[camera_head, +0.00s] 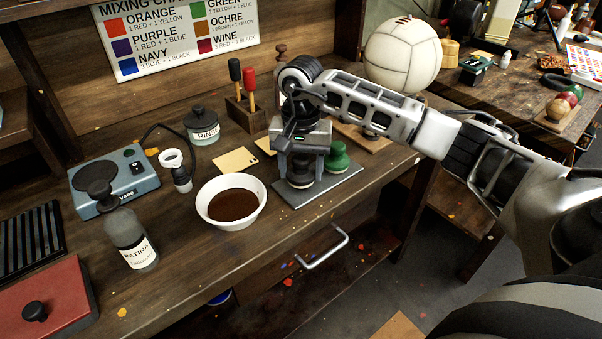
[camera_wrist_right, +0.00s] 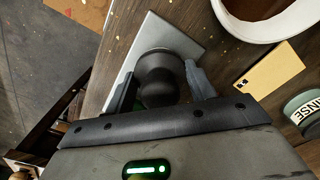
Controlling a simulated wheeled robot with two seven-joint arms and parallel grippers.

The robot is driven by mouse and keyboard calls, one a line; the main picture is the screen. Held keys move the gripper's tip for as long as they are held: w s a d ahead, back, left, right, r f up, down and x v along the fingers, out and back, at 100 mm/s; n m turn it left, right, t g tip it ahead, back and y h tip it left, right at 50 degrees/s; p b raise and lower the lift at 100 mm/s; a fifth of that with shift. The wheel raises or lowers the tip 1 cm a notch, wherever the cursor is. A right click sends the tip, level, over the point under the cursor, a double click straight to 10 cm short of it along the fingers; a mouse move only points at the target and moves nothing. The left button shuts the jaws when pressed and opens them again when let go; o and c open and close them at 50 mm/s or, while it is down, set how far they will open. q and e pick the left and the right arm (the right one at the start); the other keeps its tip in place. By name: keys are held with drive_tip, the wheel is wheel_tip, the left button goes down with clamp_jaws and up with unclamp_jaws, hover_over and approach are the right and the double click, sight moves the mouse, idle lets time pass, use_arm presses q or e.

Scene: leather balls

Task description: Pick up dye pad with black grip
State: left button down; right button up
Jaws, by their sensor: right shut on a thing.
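The dye pad with the black grip (camera_wrist_right: 160,80) is a dark round knob on a wider round base. In the right wrist view it sits between the two fingers of my right gripper (camera_wrist_right: 162,92), which is shut on it. In the head view my right gripper (camera_head: 300,172) points down over the grey plate (camera_head: 290,199), and the dark pad is mostly hidden by the fingers. A dye pad with a green grip (camera_head: 338,157) stands just right of the gripper on the same plate. My left gripper is not in view.
A white bowl of brown liquid (camera_head: 232,203) stands left of the plate. A rack with red and black handles (camera_head: 244,112) stands behind.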

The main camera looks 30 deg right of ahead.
drive_tip(key=s+a+r+b, duration=0.1)
drive_tip(key=s+a+r, duration=0.6)
drive_tip(key=s+r, duration=0.4)
drive_tip(key=shift+s+a+r+b, duration=0.25)
drive_tip(key=shift+s+a+b, duration=0.1)
drive_tip(key=shift+a, duration=0.05)
drive_tip(key=shift+o, duration=0.6)
